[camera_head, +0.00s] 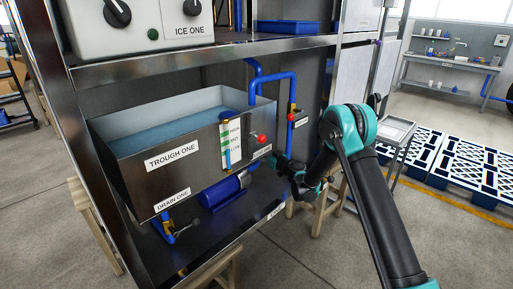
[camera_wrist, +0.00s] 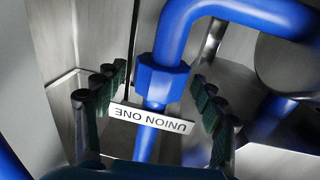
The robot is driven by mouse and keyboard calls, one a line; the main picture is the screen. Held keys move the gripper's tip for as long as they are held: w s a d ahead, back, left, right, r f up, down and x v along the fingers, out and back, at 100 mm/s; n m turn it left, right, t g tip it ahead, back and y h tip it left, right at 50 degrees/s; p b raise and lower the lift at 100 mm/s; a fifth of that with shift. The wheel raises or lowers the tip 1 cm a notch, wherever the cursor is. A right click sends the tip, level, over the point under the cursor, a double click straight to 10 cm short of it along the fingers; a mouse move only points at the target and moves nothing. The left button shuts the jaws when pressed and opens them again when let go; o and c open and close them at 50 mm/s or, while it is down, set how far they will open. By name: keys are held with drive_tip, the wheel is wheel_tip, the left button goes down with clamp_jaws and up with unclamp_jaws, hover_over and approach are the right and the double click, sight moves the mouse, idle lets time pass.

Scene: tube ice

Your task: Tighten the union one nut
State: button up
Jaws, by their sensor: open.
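The union one nut, a blue faceted collar (camera_wrist: 163,82) on a blue pipe (camera_wrist: 190,22), is in the middle of the wrist view. A white label (camera_wrist: 150,118) reading "UNION ONE", upside down, lies across the pipe below the nut. My gripper (camera_wrist: 157,103) is open, with its dark ribbed fingers on either side of the pipe and a visible gap from the nut on both sides. In the head view my gripper (camera_head: 277,164) is beside the blue pipes at the trough's right end. The nut cannot be made out there.
The steel trough labelled "TROUGH ONE" (camera_head: 130,162) holds bluish water. A red-knobbed valve (camera_head: 261,139) and a blue pump (camera_head: 222,190) are close to my gripper. A rack upright (camera_head: 336,75) stands just right of the pipes. Open floor (camera_head: 315,245) lies in front.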

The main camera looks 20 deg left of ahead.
drive_tip(key=shift+w+a, duration=0.1)
drive_tip(key=shift+a, duration=0.15)
drive_tip(key=shift+c, duration=0.3)
drive_tip(key=c, duration=1.1)
drive_tip(key=shift+a+m+t+h, duration=0.15)
drive_tip(key=shift+m+t+h, duration=0.6)
drive_tip(key=shift+t, duration=0.25)
drive_tip(key=shift+m+t+h, duration=1.35)
drive_tip(key=shift+t, duration=0.15)
drive_tip(key=o, duration=1.2)
drive_tip(key=shift+c, duration=0.2)
